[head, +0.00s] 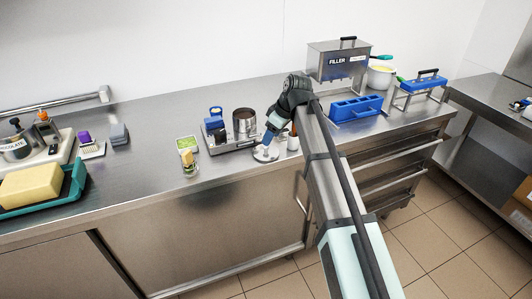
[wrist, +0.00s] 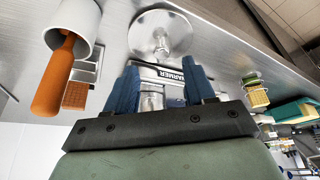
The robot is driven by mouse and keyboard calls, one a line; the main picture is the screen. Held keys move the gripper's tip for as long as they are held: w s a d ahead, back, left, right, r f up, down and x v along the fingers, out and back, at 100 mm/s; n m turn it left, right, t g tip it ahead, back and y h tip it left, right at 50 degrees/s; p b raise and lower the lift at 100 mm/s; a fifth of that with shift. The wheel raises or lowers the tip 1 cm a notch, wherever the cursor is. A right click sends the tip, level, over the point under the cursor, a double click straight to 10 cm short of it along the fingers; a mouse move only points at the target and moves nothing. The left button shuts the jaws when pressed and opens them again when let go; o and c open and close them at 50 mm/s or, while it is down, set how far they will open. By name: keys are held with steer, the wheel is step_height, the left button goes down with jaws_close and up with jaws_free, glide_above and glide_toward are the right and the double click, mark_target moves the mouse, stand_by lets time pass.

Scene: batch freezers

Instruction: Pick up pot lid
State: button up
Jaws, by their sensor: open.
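The pot lid is a round silver metal disc with a raised knob at its centre. In the head view the lid (head: 266,155) lies on the steel counter just in front of the warmer (head: 230,146). In the wrist view the lid (wrist: 150,36) shows beyond my blue fingertips, with its knob roughly in line with the gap. My gripper (head: 269,138) is above the lid, tilted down towards it. In the wrist view my gripper (wrist: 161,66) is open, with no lid between the fingers. Whether a fingertip touches the lid cannot be told.
A white cup (head: 293,144) with an orange-handled tool (wrist: 53,80) stands close to the right of the lid. A dark pot (head: 245,122) sits on the warmer behind. A small yellow-topped jar (head: 189,162) stands to the left. The counter's front edge is close.

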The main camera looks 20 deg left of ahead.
mark_target(266, 150)
steer(key=shift+d+x, duration=0.1)
steer(key=shift+x, duration=1.15)
steer(key=shift+d+x, duration=0.15)
steer(key=shift+x, duration=1.15)
steer(key=shift+s+f, duration=0.1)
steer(key=shift+s, duration=0.05)
steer(key=shift+c, duration=0.4)
jaws_close()
